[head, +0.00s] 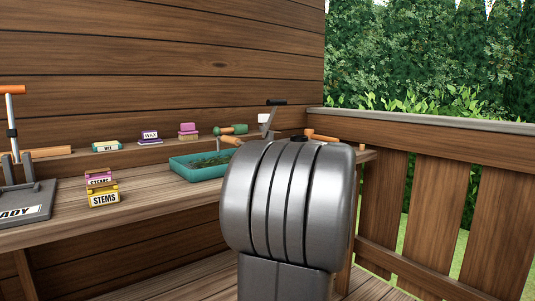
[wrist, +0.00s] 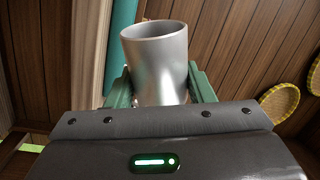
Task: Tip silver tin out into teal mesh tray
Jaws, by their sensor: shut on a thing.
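The silver tin (wrist: 155,62) is between the two green fingers of my gripper (wrist: 160,88) in the wrist view, which is shut on it. Its open mouth faces the top of that picture; I cannot tell what lies inside. The teal mesh tray (head: 198,176) sits on the wooden bench in the head view, with dark green bits in it. Its right end is hidden behind my grey arm. A teal strip (wrist: 121,38) behind the tin in the wrist view looks like part of the tray. My gripper and the tin are hidden in the head view.
A press (head: 30,200) is at the far left. Small boxes (head: 149,137) and handled tools (head: 232,129) lie along the back ledge. A wooden railing (head: 440,145) bounds the right side.

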